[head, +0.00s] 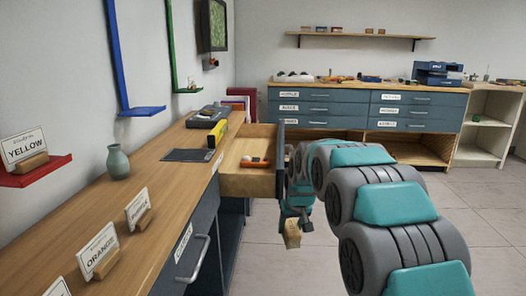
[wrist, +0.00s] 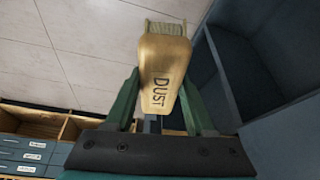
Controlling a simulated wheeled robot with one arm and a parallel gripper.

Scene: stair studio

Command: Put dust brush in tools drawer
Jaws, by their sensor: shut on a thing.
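My gripper (head: 296,212) is shut on the dust brush (head: 292,234), which hangs below the jaws beside the open drawer in the head view. In the wrist view the brush (wrist: 164,75) has a tan wooden body marked "DUST" and pale bristles at its far end, between my gripper's green fingers (wrist: 158,105). An open drawer (head: 255,180) sticks out from the left workbench and holds an orange-and-dark tool (head: 255,161). Its label is not visible, so I cannot tell whether it is the tools drawer. The brush is outside it.
A blue-grey drawer cabinet (head: 365,112) stands at the back. The tiled floor to the right is clear.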

